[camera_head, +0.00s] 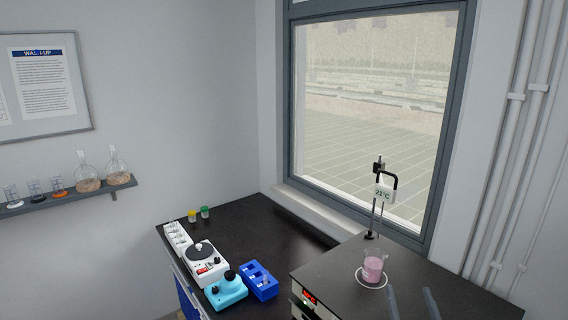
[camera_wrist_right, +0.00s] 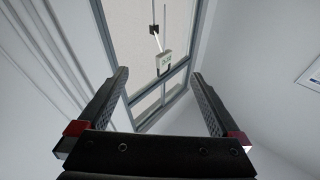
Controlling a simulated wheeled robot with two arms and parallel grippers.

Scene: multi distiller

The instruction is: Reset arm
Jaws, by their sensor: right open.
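My right gripper (camera_wrist_right: 160,85) shows in the right wrist view with its two fingers wide apart and nothing between them. In the head view its fingertips (camera_head: 411,302) just enter at the bottom edge, in front of the dark bench top with the beaker. The wrist view looks up past the fingers at the window and a small sign reading 21°C. My left gripper is in neither view.
A beaker of pink liquid (camera_head: 373,266) stands on a white ring on the dark raised top (camera_head: 330,268), beside a stand with the 21°C display (camera_head: 384,193). A blue rack (camera_head: 259,282), a turquoise device (camera_head: 226,291) and a white device (camera_head: 203,266) stand on the lower bench at left.

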